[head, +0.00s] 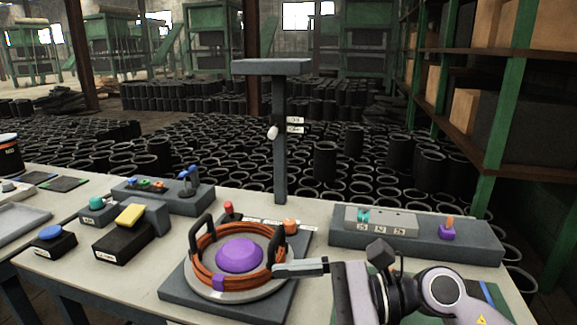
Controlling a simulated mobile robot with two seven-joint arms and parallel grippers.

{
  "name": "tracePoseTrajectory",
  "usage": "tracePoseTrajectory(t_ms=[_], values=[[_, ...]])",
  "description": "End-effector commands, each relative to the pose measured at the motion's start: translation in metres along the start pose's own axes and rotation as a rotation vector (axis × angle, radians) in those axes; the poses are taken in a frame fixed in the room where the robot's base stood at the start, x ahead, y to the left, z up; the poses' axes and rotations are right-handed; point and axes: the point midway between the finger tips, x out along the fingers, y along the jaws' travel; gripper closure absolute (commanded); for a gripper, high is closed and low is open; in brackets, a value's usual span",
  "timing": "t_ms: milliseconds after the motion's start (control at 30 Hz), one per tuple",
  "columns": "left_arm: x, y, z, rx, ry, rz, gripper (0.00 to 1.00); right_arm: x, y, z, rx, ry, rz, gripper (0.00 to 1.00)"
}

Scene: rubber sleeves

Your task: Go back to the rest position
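My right gripper (300,268) comes in from the lower right, with its fingers pointing left. Its tips are at the right edge of a round grey device (187,272) with a purple dome (239,255), orange rings (222,283) and black upright posts (278,246). The fingers show almost edge-on, so I cannot tell whether they are open or shut, or whether they touch the device. My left gripper is not in view.
The table (60,268) holds a yellow-button box (124,243), a blue-button box (51,240) and a grey panel (415,241) with a purple knob (447,232). A grey post (280,160) rises behind the device. Black sleeves (325,160) cover the floor beyond.

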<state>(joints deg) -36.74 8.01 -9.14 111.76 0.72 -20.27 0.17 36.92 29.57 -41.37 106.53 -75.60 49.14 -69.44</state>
Motion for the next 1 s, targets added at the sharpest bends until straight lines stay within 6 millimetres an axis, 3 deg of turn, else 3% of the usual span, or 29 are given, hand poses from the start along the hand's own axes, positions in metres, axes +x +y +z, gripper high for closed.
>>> tracePoseTrajectory(t_ms=[100, 200, 367, 533, 667, 767, 933, 967, 1000], values=[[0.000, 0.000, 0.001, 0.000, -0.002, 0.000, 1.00, -0.001, -0.010, 0.030, 0.247, -0.232, -0.159, 0.01], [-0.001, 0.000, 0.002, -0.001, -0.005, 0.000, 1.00, -0.014, -0.025, 0.047, 0.473, -0.420, -0.293, 0.01], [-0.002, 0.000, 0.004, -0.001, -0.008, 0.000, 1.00, -0.052, -0.050, 0.047, 0.856, -0.707, -0.500, 0.01], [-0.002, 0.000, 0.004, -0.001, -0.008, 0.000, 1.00, -0.101, -0.062, 0.013, 1.282, -0.997, -0.722, 0.01], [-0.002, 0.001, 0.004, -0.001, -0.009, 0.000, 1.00, -0.137, -0.054, -0.032, 1.606, -1.207, -0.900, 0.01], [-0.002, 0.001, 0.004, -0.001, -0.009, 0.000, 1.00, -0.161, -0.034, -0.072, 1.848, -1.362, -1.049, 0.01], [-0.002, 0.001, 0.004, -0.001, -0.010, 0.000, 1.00, -0.188, 0.027, -0.138, 2.232, -1.608, -1.340, 0.01], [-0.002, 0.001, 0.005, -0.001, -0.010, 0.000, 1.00, -0.191, 0.041, -0.148, -2.278, 1.638, 1.389, 0.01], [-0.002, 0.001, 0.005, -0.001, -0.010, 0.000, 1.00, -0.195, 0.060, -0.160, -2.186, 1.565, 1.360, 0.01]])
